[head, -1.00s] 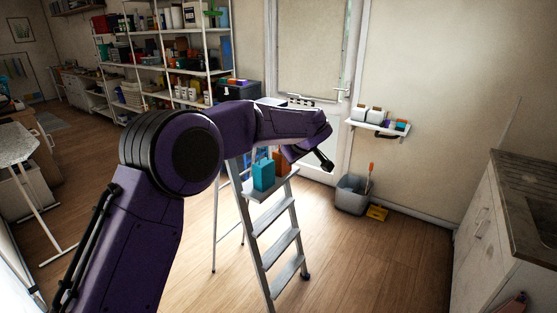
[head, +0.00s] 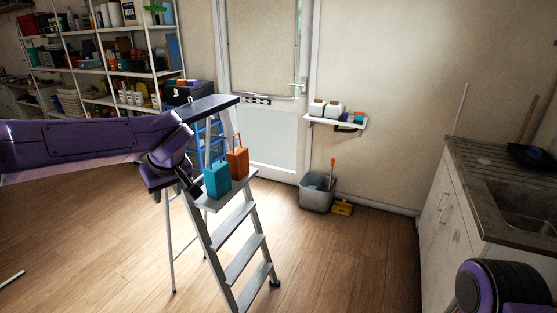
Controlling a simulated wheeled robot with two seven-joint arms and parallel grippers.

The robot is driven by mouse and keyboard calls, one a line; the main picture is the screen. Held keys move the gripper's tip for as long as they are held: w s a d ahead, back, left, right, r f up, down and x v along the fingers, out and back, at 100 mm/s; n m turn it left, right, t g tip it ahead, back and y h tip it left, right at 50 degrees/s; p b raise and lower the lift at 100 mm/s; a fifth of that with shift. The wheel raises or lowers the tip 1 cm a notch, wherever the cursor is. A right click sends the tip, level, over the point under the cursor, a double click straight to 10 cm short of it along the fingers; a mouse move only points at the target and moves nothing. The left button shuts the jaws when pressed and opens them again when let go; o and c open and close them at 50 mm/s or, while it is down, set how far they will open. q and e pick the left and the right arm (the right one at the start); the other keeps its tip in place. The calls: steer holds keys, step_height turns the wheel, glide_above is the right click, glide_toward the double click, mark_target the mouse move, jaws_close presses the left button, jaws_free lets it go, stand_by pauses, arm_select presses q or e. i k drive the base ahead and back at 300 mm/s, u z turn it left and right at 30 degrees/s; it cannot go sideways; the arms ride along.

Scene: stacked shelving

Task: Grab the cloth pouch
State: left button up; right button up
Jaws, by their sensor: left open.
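Two small upright bag-like items with thin loop handles stand side by side on the upper step of a grey stepladder (head: 240,270) in the head view. One is a teal bag (head: 217,181), the other an orange bag (head: 238,163) just behind and right of it. I cannot tell which, if either, is the cloth pouch. My left gripper (head: 193,188) is open and empty, just left of the teal bag. I cannot tell whether it touches it. My right gripper is out of view; only part of my right arm shows at the lower right.
The stepladder's dark top (head: 205,106) rises behind the bags. A wall shelf (head: 338,122) holds white containers. A grey bucket (head: 317,194) and a yellow dustpan (head: 342,208) are on the floor. A sink counter (head: 490,185) is at right. Open floor surrounds the ladder.

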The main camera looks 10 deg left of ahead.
mark_target(238, 159)
steer(key=z, duration=0.7)
steer(key=i, duration=0.8)
steer(key=z, duration=0.5)
steer(key=i, duration=0.9)
steer(key=u, duration=1.15)
steer(key=i, duration=0.75)
steer(key=u, duration=0.85)
